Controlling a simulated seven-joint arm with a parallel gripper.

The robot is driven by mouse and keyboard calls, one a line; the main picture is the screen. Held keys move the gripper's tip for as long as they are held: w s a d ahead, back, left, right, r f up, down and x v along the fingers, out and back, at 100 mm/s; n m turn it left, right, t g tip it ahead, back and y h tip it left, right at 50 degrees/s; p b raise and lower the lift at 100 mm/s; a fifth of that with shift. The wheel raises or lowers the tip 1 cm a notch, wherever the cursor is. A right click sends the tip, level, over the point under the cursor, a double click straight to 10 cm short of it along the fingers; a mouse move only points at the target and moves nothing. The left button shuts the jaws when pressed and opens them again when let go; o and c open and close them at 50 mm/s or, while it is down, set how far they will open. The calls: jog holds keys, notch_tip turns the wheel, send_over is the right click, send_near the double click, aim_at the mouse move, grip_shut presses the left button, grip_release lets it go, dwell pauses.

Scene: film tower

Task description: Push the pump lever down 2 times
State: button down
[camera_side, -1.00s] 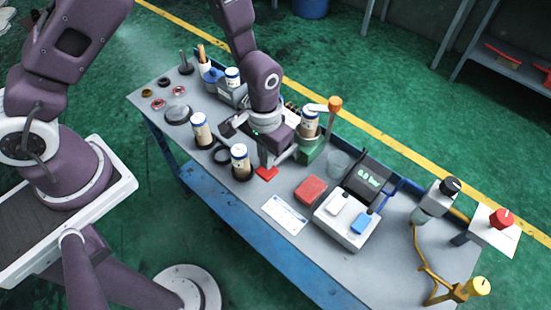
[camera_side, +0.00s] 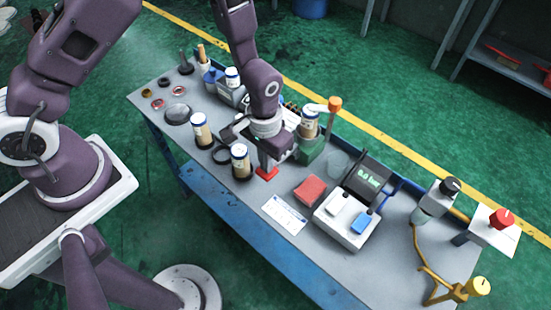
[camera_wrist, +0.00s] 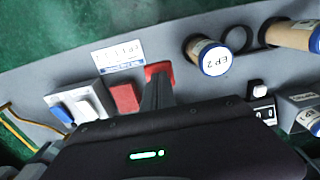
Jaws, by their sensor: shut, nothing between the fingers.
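The green pump body (camera_side: 313,149) stands near the back edge of the bench, right of my gripper in the side view. An orange-topped lever handle (camera_side: 334,104) rises above it; its lower part is partly hidden by a canister. My gripper (camera_side: 266,167) points down over the bench, shut and empty, left of and in front of the pump, apart from the lever. A red piece (camera_side: 267,174) shows at its fingertips; I cannot tell whether it is part of the fingers. In the wrist view the shut fingers (camera_wrist: 158,85) end at this red piece. The lever is not seen there.
Canisters (camera_side: 241,162) stand close to my gripper. A red block (camera_side: 311,190), a white card (camera_side: 285,214) and a white switch box (camera_side: 347,219) lie to the right. A display (camera_side: 370,179) reads about 0.0 bar. A clear cup (camera_side: 337,164) stands behind the red block.

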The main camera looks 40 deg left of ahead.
jog(key=shift+f, duration=1.75)
jog(key=shift+r, duration=2.55)
jog(key=shift+f, duration=2.55)
jog(key=shift+r, duration=2.55)
